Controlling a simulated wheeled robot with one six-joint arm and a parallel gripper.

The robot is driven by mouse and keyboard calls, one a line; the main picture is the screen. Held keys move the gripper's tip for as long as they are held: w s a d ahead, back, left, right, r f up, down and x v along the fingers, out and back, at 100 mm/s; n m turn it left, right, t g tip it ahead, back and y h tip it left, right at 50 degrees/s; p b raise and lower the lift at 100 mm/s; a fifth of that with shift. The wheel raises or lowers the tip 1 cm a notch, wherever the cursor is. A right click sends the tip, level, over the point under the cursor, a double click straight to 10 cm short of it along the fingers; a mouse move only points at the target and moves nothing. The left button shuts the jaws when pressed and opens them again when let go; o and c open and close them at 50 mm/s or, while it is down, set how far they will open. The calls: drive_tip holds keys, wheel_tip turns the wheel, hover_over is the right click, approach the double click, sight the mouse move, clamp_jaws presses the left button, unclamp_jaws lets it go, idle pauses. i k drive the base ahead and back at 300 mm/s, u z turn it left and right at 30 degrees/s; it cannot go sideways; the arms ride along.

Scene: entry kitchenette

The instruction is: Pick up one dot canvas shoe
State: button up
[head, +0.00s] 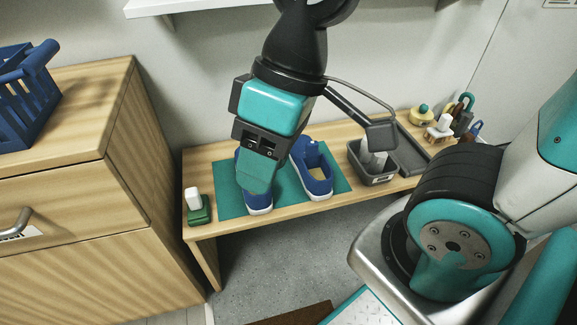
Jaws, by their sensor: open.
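Two blue shoes with white soles stand on a teal mat (228,202) on a low wooden bench. The left shoe (259,207) is largely hidden behind my gripper (257,178); its toe shows below the teal fingers. The right shoe (317,184) stands beside it with its opening in view. Dots on the shoes are too small to make out. My gripper is open, pointing down over the left shoe. I cannot tell whether the fingers touch the shoe or are around it.
A green and white brush-like item (197,208) stands on the left end of the bench (215,232). A grey bin (373,165) and a dark tray (409,150) are to the right, with small items beyond. A wooden cabinet (85,200) bearing a blue basket (22,100) flanks the left.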

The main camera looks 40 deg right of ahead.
sight(314, 169)
drive_tip(key=u, duration=1.1)
drive_tip(key=i, duration=0.75)
drive_tip(key=z, duration=2.4)
